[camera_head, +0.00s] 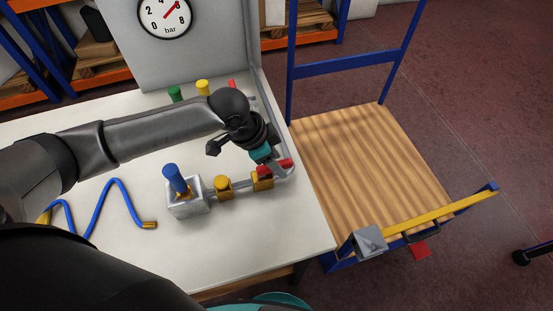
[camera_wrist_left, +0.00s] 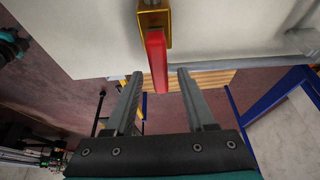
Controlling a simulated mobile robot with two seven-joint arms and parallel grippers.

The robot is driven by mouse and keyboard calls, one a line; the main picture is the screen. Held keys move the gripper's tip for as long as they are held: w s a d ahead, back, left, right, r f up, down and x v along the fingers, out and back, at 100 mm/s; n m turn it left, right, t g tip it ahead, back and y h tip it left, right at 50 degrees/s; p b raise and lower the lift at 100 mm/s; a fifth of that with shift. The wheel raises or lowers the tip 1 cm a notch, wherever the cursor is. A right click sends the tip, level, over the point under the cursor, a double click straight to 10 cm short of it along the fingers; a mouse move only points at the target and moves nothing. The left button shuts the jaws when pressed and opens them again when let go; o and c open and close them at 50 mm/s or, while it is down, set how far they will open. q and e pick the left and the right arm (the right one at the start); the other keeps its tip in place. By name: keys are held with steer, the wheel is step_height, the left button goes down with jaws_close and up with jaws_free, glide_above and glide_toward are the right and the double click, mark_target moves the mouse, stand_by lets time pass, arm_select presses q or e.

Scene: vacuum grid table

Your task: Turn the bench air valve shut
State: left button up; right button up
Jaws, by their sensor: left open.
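The bench air valve is a brass body (camera_head: 262,182) at the right end of a short pipe on the white bench, with a red lever (camera_head: 287,162) on it. My left gripper (camera_head: 272,168) is over the valve near the bench's right edge and partly hides the lever. In the left wrist view, the brass body (camera_wrist_left: 153,18) is at the top and the red lever (camera_wrist_left: 157,60) points down from it. The lever's end lies between the tips of my open left gripper (camera_wrist_left: 160,74), with a gap on both sides. My right gripper is not in view.
A metal block with a blue knob (camera_head: 173,178) and a blue hose (camera_head: 100,205) are on the bench (camera_head: 235,250). A pressure gauge (camera_head: 164,15) is on the back panel. Green and yellow caps (camera_head: 203,87) stand behind my arm. A wooden-deck cart (camera_head: 365,165) is at the right.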

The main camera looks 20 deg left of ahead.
arm_select(q)
jaws_close()
stand_by(0.3)
stand_by(1.1)
